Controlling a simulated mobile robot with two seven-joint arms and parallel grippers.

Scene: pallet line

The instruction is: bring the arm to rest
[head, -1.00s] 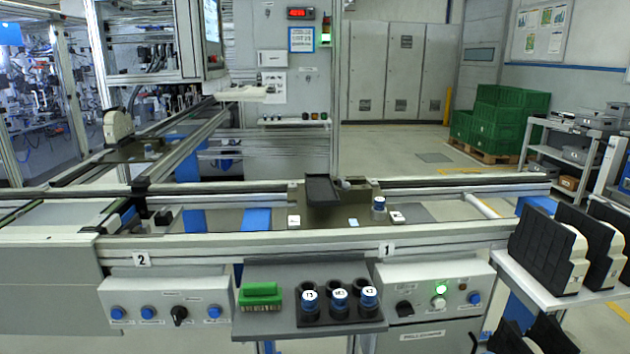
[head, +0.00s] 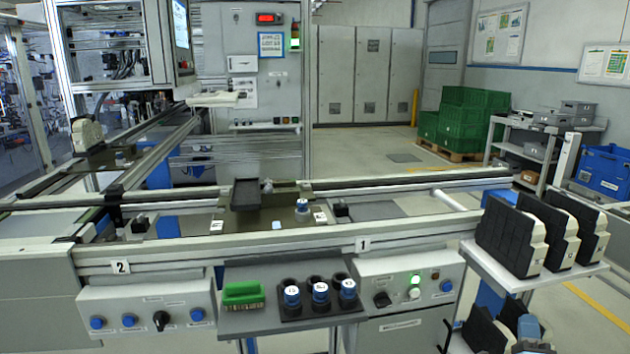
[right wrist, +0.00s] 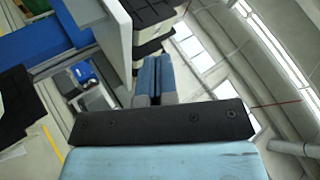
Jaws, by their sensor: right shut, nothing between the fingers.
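My right gripper (head: 529,328) shows small at the bottom right edge of the head view, a bluish piece beside the black holders on the lower shelf. In the right wrist view, its two blue-grey fingers (right wrist: 155,72) are together with nothing between them. A black bracket and a light blue body of mine fill the bottom of that view. Whether the gripper touches the holders cannot be told. My left gripper is in neither view.
A rack (head: 500,262) with several black-and-white holders (head: 512,236) stands at the right, close to my right gripper. The conveyor line (head: 330,238) crosses ahead. A small shelf (head: 262,322) carries a green brush (head: 243,292) and three blue-capped pieces (head: 320,292). Open floor lies at the far right.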

